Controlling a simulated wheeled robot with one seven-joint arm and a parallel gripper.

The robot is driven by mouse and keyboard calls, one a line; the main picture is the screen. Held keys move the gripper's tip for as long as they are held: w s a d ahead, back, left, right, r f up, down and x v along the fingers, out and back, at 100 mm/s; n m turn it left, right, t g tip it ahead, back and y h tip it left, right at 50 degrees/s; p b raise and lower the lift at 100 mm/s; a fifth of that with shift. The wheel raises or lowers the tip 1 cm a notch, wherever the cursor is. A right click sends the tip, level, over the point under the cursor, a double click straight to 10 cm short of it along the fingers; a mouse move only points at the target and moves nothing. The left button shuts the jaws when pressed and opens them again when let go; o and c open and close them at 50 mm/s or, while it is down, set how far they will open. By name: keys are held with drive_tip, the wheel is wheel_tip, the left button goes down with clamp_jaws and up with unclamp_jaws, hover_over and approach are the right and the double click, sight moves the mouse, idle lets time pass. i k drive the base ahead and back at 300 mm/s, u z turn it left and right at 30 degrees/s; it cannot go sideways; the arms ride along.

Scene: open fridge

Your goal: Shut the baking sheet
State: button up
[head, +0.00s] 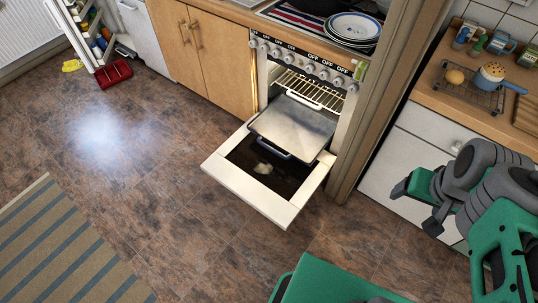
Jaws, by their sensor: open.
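The baking sheet (290,124) is a flat grey metal tray, pulled partly out of the oven (312,76). Its front part hangs over the lowered oven door, with a bar handle (268,147) at its front edge. The oven door (222,168) is folded down flat, white-framed with dark glass. A wire rack (315,88) shows inside the oven above the sheet. My gripper (415,208) is at the right, open and empty, well apart from the sheet and the door.
A counter with mugs and a pot (490,73) stands at the right, above white drawers (405,165). Plates (353,26) lie on the stove top. Wooden cabinets (205,45) are left of the oven. The brown floor before the door is clear; a striped rug (65,250) lies lower left.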

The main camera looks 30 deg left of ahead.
sight(302, 132)
drive_tip(key=z, duration=1)
drive_tip(key=i, duration=0.65)
drive_tip(key=u, duration=2.45)
drive_tip(key=i, duration=0.5)
drive_tip(key=u, duration=1.25)
drive_tip(key=k, duration=0.3)
drive_tip(key=u, duration=1.75)
drive_tip(key=i, duration=0.1)
drive_tip(key=z, duration=0.9)
